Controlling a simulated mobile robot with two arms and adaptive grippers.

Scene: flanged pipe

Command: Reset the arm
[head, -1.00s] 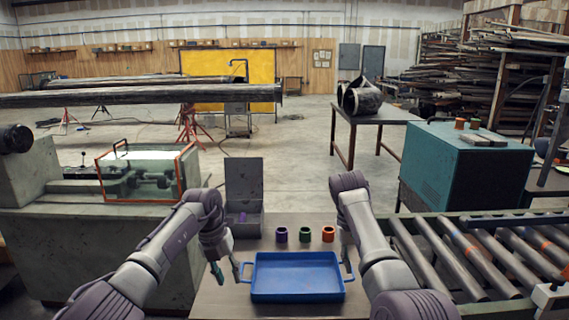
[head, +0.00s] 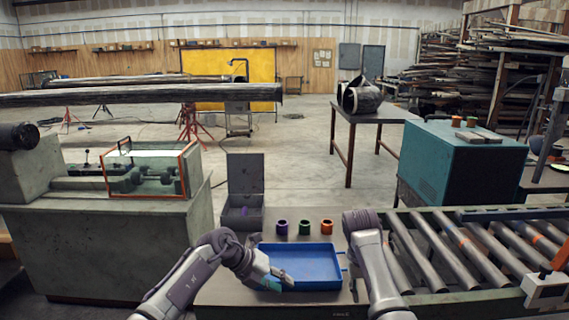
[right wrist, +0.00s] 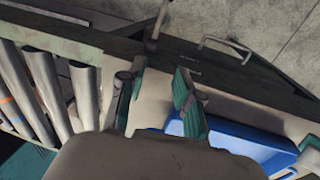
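My left gripper (head: 279,280) hangs over the left part of the blue tray (head: 325,264); how far its fingers are apart is unclear. My right gripper is hidden behind my right arm in the head view. In the right wrist view my right gripper (right wrist: 158,98) is open, its fingers apart with nothing between them. The blue tray (right wrist: 235,145) lies to its right there. A purple ring (head: 282,227), a green ring (head: 305,227) and an orange ring (head: 327,227) stand in a row behind the tray.
An open grey box (head: 245,175) with something purple inside stands at the table's back left. A roller conveyor (head: 470,250) lies right of the table. A teal cabinet (head: 460,165) stands behind it, and a machine with a clear guard (head: 150,175) stands at left.

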